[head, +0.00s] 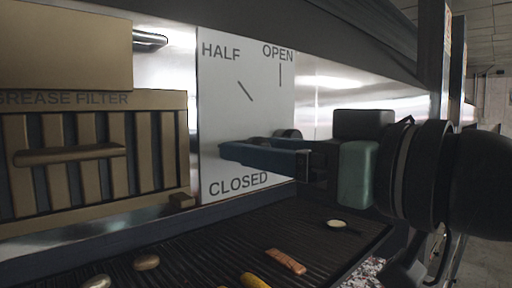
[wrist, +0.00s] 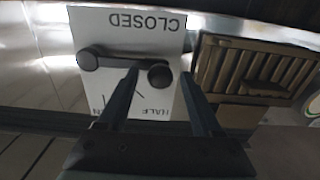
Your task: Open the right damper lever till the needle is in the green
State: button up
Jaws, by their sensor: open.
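A white damper plate (head: 222,120) marked HALF, OPEN and CLOSED faces me in the head view; it shows upside down in the wrist view (wrist: 125,20). The dark lever has a round pivot (head: 288,134) at the plate's right. In the wrist view its bar (wrist: 120,63) runs from the pivot (wrist: 88,59) to a round knob (wrist: 160,75), so it lies nearly level, below the HALF mark. My gripper (head: 235,152) is open, its fingers (wrist: 160,73) either side of the knob. I cannot tell if they touch it. The head view hides the knob. No needle shows.
A brass grease filter (head: 95,150) with a handle is left of the plate. Below is a dark grill grate (head: 200,250) with a sausage-like strip (head: 286,262), a yellow piece (head: 254,281) and several rounded pieces. A dark hood edge (head: 330,50) runs above.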

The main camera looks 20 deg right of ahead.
jog(key=shift+s, duration=0.1)
jog(key=shift+c, duration=0.2)
grip_shut()
jog(key=shift+r, duration=0.1)
dwell(1.0)
